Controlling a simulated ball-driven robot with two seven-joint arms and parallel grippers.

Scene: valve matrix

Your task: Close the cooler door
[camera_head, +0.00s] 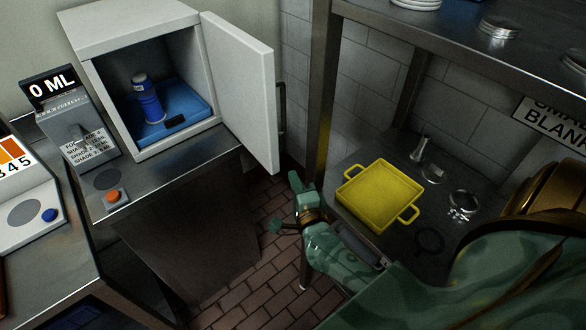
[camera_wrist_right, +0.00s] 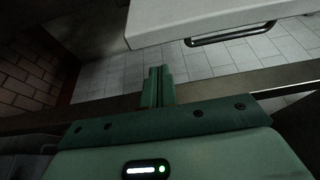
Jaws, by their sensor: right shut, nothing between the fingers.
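The cooler (camera_head: 130,30) is a white box on the steel counter at the left. Its white door (camera_head: 240,85) stands wide open, swung out to the right, with a dark bar handle (camera_head: 282,108) on its outer face. Inside, a blue bottle (camera_head: 150,103) stands on a blue tray (camera_head: 193,92). My right gripper (camera_head: 295,179) is shut and empty, just below and right of the door's lower edge, apart from it. In the right wrist view its fingers (camera_wrist_right: 158,74) are together, with the door (camera_wrist_right: 200,16) and handle (camera_wrist_right: 232,35) above them. My left gripper is out of view.
A yellow tray (camera_head: 380,195) with two handles lies on the lower steel shelf at right, close to my right arm. A steel post (camera_head: 318,85) stands right of the door. A dispenser reading 0 ML (camera_head: 75,120) stands left of the cooler. Brick floor (camera_head: 262,265) is open below.

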